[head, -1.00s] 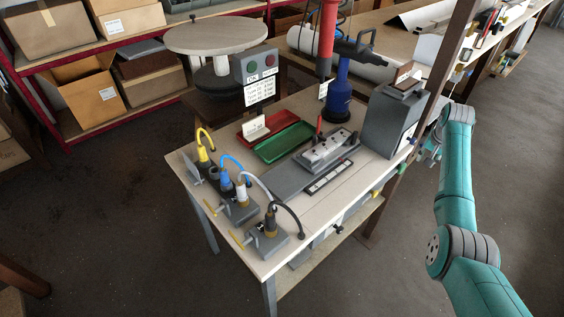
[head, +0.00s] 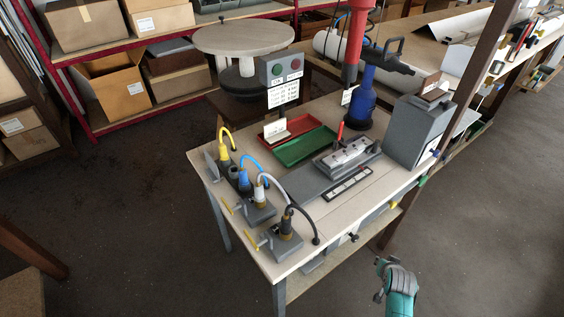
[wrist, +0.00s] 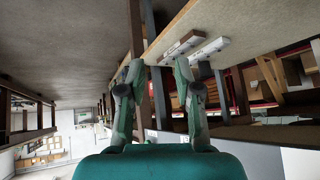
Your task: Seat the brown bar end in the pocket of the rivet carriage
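The rivet carriage (head: 348,157) appears to be the pale block on the grey fixture on the bench, with a red upright part behind it. Its pocket is too small to make out. A brown piece (head: 431,83) sits on the tall grey box right of it; I cannot tell whether it is the brown bar end. My gripper (wrist: 158,68) is open in the wrist view, with nothing between its fingers. In the head view my arm's end is low, in front of the bench's right side, apart from the carriage.
The bench (head: 318,208) also bears a red tray (head: 290,130), a green tray (head: 304,146) and several cabled clamps at its left. A red column and a blue tool stand behind the carriage. A dark post rises at the right. Floor is clear in front of the bench.

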